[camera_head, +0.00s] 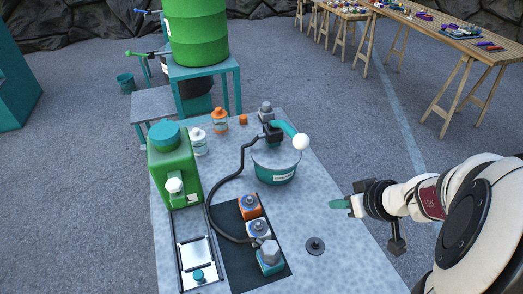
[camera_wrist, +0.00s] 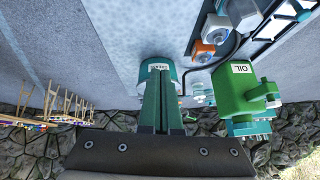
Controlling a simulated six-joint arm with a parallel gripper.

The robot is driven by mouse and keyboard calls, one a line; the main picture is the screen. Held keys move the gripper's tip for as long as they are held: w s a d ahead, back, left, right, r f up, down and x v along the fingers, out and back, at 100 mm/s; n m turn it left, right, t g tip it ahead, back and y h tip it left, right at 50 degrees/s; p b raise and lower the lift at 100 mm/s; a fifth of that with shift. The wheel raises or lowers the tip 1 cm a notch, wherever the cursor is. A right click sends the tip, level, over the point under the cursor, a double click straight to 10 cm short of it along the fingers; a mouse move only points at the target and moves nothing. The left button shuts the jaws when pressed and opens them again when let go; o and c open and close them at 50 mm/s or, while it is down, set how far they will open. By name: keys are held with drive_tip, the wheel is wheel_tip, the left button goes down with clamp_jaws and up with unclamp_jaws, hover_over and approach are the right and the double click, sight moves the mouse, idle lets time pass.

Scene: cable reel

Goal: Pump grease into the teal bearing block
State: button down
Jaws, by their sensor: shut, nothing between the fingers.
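The teal bearing block (camera_head: 270,265) sits at the front end of the black mat (camera_head: 238,272), with a grey fitting on top. The black hose (camera_head: 211,203) runs from the grease pump's head to that fitting; whether it is locked on I cannot tell. The pump bucket (camera_head: 275,170) stands behind, white and teal, its teal lever (camera_head: 285,128) ending in a white ball (camera_head: 300,142). My gripper (camera_head: 334,204) is shut and empty, right of the bucket and apart from it. In the wrist view its fingers (camera_wrist: 160,90) partly cover the bucket (camera_wrist: 159,62).
Orange (camera_head: 249,206) and white (camera_head: 259,229) blocks share the mat. A green oil can (camera_head: 174,170), bottles (camera_head: 199,142) and a framed tray (camera_head: 198,254) stand left. A dark disc (camera_head: 315,245) lies at the front right. The tabletop between bucket and gripper is clear.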

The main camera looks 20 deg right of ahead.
drive_tip(key=w+r+n+y, duration=0.1)
drive_tip(key=w+r+n, duration=0.1)
drive_tip(key=w+r, duration=0.3)
drive_tip(key=n+g, duration=0.1)
drive_tip(key=g, duration=0.2)
approach(300, 135)
wheel_tip(300, 135, down, 3)
drive_tip(key=s+a, duration=0.2)
drive_tip(key=s, duration=0.1)
drive_tip(key=w+a+r+m+g+h, duration=0.1)
drive_tip(key=w+r+m+h, duration=0.1)
drive_tip(key=r, duration=0.8)
drive_tip(key=shift+w+a+r+m+h, duration=0.2)
drive_tip(key=shift+w+r+m+h, duration=0.1)
drive_tip(key=shift+w, duration=0.4)
drive_tip(key=x, duration=0.8)
drive_tip(key=s+x, duration=0.1)
drive_tip(key=x, duration=0.4)
drive_tip(key=shift+d+f, duration=0.1)
drive_tip(key=shift+d, duration=0.1)
drive_tip(key=shift+d+f, duration=0.15)
drive_tip(key=shift+f, duration=0.4)
drive_tip(key=shift+s, duration=0.1)
